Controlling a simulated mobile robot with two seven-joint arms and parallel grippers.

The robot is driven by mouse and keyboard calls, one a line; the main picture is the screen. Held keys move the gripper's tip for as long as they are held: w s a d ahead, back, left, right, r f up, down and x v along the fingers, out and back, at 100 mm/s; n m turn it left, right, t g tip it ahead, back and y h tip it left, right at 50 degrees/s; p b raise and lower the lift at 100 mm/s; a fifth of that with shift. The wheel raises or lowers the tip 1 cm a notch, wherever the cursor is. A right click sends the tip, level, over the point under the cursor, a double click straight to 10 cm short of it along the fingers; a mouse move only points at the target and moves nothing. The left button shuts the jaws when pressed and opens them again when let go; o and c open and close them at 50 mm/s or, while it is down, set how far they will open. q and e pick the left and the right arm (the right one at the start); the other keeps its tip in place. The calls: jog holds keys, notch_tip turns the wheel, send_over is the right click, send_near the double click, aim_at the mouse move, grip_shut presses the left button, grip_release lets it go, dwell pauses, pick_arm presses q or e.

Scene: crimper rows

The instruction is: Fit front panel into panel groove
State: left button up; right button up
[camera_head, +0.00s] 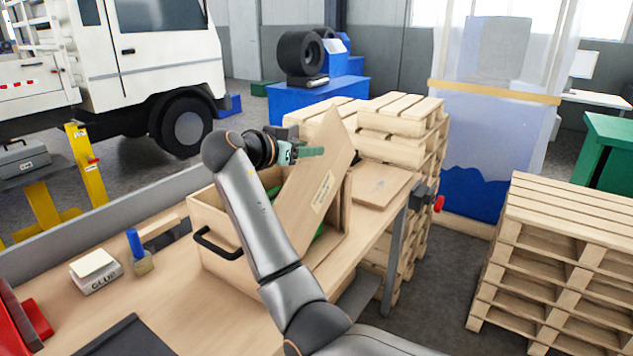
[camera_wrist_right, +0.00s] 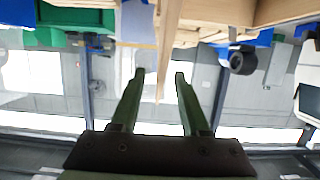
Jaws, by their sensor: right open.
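The front panel (camera_head: 312,205), a thin wooden board with a pale label, stands tilted at the open wooden box (camera_head: 225,262) on the workbench. It hides part of the box's inside, and I cannot make out the groove. My right gripper (camera_head: 315,151) is open near the upper part of the panel, its green fingers pointing right. In the right wrist view a thin wooden edge, probably the panel (camera_wrist_right: 165,50), reaches down between the spread fingertips of the right gripper (camera_wrist_right: 160,75), with gaps on both sides. My left gripper is not in view.
The box has a black handle (camera_head: 212,245) and green contents. A flat wooden board (camera_head: 382,187) lies to its right on the bench. A glue box (camera_head: 96,270) and a blue-handled brush (camera_head: 138,250) stand left. A red-handled clamp (camera_head: 425,198) sits at the bench edge.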

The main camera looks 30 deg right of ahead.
jog(key=p+x, duration=0.1)
jog(key=x, duration=0.3)
jog(key=shift+w+d+f, duration=0.1)
jog(key=shift+w+d, duration=0.05)
jog(key=shift+d, duration=0.05)
jog(key=shift+c, duration=0.2)
grip_shut()
dwell(1.0)
